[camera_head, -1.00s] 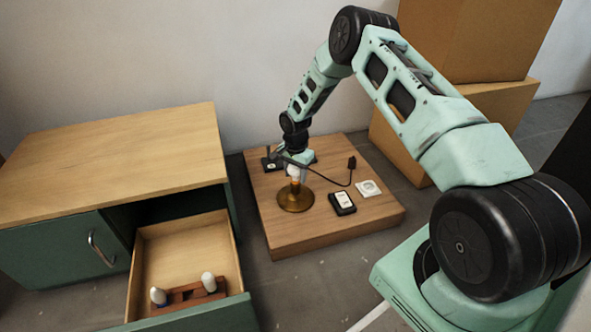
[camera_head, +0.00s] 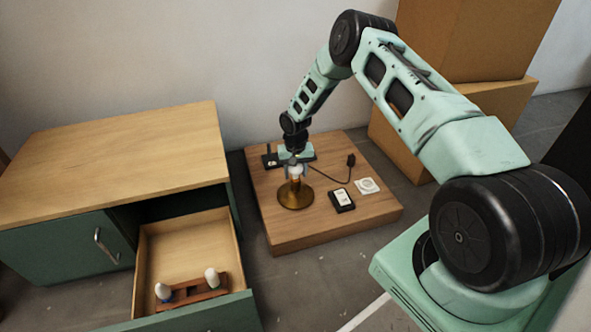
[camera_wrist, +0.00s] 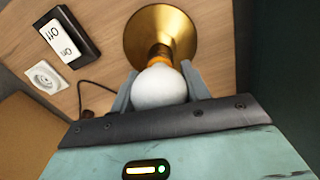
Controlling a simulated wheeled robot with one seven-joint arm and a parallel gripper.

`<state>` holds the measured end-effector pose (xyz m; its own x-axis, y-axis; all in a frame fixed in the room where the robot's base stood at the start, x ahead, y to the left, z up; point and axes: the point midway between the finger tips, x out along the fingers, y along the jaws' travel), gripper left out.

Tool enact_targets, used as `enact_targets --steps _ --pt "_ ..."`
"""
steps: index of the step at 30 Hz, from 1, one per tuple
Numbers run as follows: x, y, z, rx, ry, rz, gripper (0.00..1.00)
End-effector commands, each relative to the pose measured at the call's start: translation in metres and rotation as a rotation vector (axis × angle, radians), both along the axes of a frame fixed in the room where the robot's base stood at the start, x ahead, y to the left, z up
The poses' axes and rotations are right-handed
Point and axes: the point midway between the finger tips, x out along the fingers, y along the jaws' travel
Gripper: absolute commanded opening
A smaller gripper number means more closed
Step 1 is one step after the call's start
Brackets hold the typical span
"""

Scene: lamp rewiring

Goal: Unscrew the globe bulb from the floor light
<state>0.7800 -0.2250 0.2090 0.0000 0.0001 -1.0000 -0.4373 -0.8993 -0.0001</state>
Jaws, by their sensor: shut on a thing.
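The globe bulb (camera_wrist: 160,88) is white and round and sits at the top of the floor light, above its brass base (camera_head: 296,196). The base also shows in the wrist view (camera_wrist: 178,24), with an orange-yellow collar below the bulb. My gripper (camera_head: 295,170) points down over the light. In the wrist view its two grey fingers (camera_wrist: 160,82) are shut on the globe bulb, one on each side. In the head view the gripper hides part of the bulb. Whether the bulb's thread is still in the socket cannot be seen.
The light stands on a low wooden platform (camera_head: 290,237). A black on/off switch box (camera_head: 341,200), a white outlet plate (camera_head: 367,186) and a dark cord with a plug (camera_head: 351,160) lie beside it. An open drawer (camera_head: 190,247) holds a rack (camera_head: 192,290) with two bulbs. Cardboard boxes (camera_head: 470,40) stand behind.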

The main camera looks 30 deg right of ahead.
Motion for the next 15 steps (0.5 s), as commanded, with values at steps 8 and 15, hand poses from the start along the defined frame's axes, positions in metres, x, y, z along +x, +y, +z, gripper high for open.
enact_targets --steps 8,15 --pt "0.0 -0.0004 0.0002 0.0 0.0 0.007 0.26" --pt "0.0 0.0001 0.0024 0.001 0.0 0.26 0.26"
